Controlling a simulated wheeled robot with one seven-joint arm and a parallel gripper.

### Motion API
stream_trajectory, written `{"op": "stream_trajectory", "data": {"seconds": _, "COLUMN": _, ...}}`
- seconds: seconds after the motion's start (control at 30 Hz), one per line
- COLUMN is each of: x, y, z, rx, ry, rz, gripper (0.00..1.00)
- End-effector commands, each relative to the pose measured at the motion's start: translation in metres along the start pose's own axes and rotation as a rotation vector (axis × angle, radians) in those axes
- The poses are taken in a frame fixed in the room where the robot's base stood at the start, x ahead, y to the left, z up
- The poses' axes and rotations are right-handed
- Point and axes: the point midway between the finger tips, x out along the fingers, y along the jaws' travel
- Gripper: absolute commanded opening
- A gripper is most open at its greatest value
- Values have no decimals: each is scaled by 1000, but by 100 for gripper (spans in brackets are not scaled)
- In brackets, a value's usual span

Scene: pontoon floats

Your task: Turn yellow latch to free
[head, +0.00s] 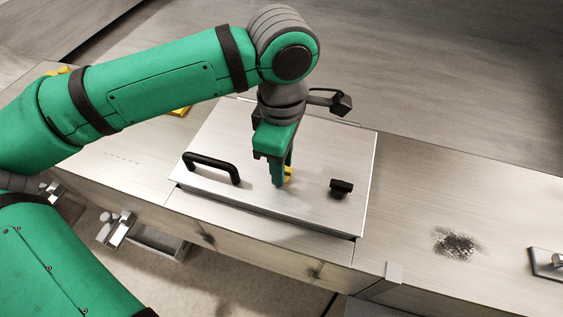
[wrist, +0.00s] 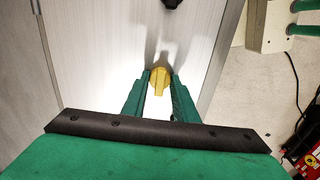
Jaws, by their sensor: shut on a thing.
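The yellow latch (wrist: 160,80) is a small knob with a pointed handle on a pale metal lid. In the wrist view it sits between the two green fingers of my gripper (wrist: 160,92), and its handle points down the picture. In the head view my gripper (head: 282,182) reaches down to the lid (head: 225,135), and only a bit of the yellow latch (head: 289,174) shows past the fingers. My gripper is shut on the latch. The fingers hide part of it in the head view.
A black bar handle (head: 212,165) is on the lid, left of my gripper. A black knob (head: 341,187) stands to its right. The bench (head: 420,195) has a dark smudge (head: 457,242) on the right and a metal fitting (head: 546,262) at the far right edge.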

Motion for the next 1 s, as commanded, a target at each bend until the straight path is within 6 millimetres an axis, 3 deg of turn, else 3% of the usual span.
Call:
{"op": "stream_trajectory", "data": {"seconds": 0.13, "x": 0, "y": 0, "z": 0, "rx": 0, "ry": 0, "rz": 1, "gripper": 4}}
{"op": "stream_trajectory", "data": {"seconds": 0.17, "x": 0, "y": 0, "z": 0, "rx": 0, "ry": 0, "rz": 1, "gripper": 28}}
{"op": "stream_trajectory", "data": {"seconds": 0.23, "x": 0, "y": 0, "z": 0, "rx": 0, "ry": 0, "rz": 1, "gripper": 45}}
{"op": "stream_trajectory", "data": {"seconds": 0.67, "x": -9, "y": 0, "z": 0, "rx": -1, "ry": 1, "rz": 2, "gripper": 45}}
{"op": "stream_trajectory", "data": {"seconds": 1.0, "x": -68, "y": 1, "z": 0, "rx": -1, "ry": 2, "rz": 2, "gripper": 45}}
